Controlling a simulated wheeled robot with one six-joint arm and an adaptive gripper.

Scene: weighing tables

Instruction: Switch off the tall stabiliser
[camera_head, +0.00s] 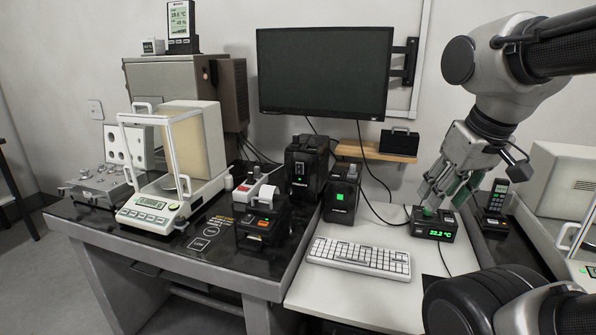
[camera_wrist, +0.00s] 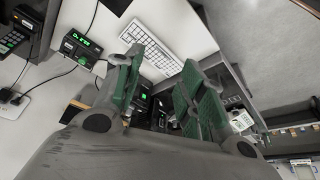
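Two black stabilisers stand side by side in the head view, near the back wall below the monitor. The tall stabiliser (camera_head: 306,163) is the left, bigger one, with a small green light on its front. The shorter one (camera_head: 341,196) has a green square light. My gripper (camera_head: 443,190) hangs to their right, apart from them, above a small box with a green display (camera_head: 436,226). In the wrist view my gripper (camera_wrist: 160,68) has its green-padded fingers spread and nothing between them. Dark boxes with a green light show partly behind the fingers; I cannot tell which is the tall one.
A keyboard (camera_head: 359,257) lies on the white table, with bare tabletop (camera_head: 360,306) in front. A printer (camera_head: 263,225) and a balance (camera_head: 150,216) stand on the dark table at left. The monitor (camera_head: 324,72) and a wooden shelf (camera_head: 376,152) are at the wall. Cables hang behind.

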